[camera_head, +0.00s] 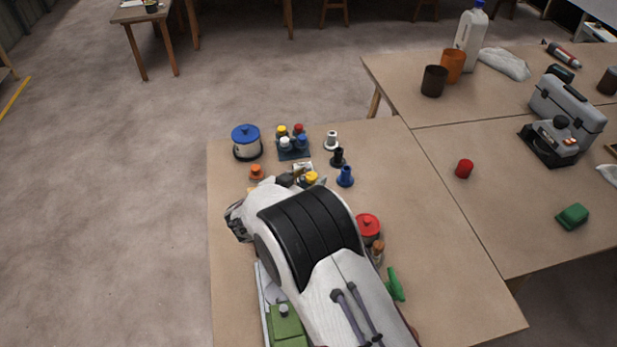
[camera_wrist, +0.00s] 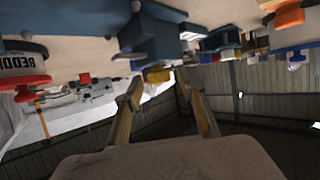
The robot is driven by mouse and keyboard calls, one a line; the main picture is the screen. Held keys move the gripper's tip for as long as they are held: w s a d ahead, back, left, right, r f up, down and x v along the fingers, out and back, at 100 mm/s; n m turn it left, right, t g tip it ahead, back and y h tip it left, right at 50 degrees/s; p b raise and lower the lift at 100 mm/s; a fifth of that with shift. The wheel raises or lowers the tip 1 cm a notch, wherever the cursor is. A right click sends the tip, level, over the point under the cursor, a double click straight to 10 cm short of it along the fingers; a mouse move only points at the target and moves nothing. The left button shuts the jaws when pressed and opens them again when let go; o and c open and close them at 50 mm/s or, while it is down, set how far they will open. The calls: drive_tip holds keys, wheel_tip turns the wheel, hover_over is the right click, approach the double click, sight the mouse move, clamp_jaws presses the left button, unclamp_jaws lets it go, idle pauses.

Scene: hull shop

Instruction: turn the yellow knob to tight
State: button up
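The yellow knob (camera_head: 311,178) shows just beyond my wrist in the head view, partly crowded by my gripper (camera_head: 297,178). In the wrist view the yellow knob (camera_wrist: 158,75) sits beneath a blue-grey block in the picture, between the tips of my gripper (camera_wrist: 159,80). The two fingers are apart, one on each side of the knob, with small gaps seeming to show. I cannot tell whether either tip touches it. The knob's pointer and any tight mark cannot be made out.
A blue-lidded pot (camera_head: 246,143), a tray of coloured caps (camera_head: 294,152), an orange knob (camera_head: 256,172) and a blue spool (camera_head: 345,177) stand close around. A red-lidded pot (camera_head: 368,227) is beside my arm.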

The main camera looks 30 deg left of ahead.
drive_tip(key=c, duration=1.1)
drive_tip(key=shift+c, duration=0.2)
drive_tip(key=shift+w+a+r+m+g+h, duration=0.1)
drive_tip(key=shift+m+h, duration=0.5)
drive_tip(key=shift+h, duration=0.1)
drive_tip(key=shift+w+a+r+m+g+h, duration=0.1)
drive_tip(key=shift+a+m+h, duration=0.05)
drive_tip(key=shift+m+h, duration=0.5)
drive_tip(key=shift+w+a+r+m+g+h, duration=0.1)
drive_tip(key=shift+m+h, duration=0.45)
drive_tip(key=shift+h, duration=0.2)
drive_tip(key=shift+a+r, duration=0.1)
drive_tip(key=o, duration=1.1)
drive_tip(key=shift+o, duration=0.2)
drive_tip(key=shift+s+f, duration=0.1)
drive_tip(key=shift+f, duration=0.1)
